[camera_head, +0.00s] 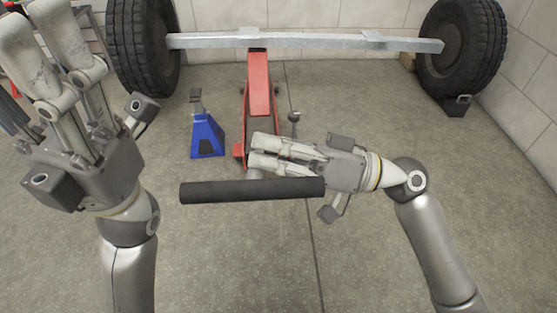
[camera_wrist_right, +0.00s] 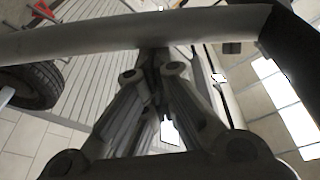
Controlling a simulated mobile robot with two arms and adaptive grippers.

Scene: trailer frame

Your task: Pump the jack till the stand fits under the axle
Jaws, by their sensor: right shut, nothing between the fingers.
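The red jack (camera_head: 259,85) stands on the floor with its far end beneath the grey axle (camera_head: 300,40). Any contact there is too small to tell. The blue stand (camera_head: 207,137) is upright on the floor left of the jack, on the near side of the axle. The jack's handle with its black grip (camera_head: 250,191) lies across the picture in front of my right gripper (camera_head: 256,151). That gripper points left, shut and empty, and its fingers do not enclose the handle. In the right wrist view, a bar crosses above the fingers (camera_wrist_right: 155,62). My left gripper (camera_head: 36,22) is raised at the left, away from the jack; its opening is unclear.
Large black tyres (camera_head: 143,45) and (camera_head: 462,45) stand at the axle's ends. A dark chock (camera_head: 455,106) lies by the right tyre. A pale block wall (camera_head: 330,70) is behind.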

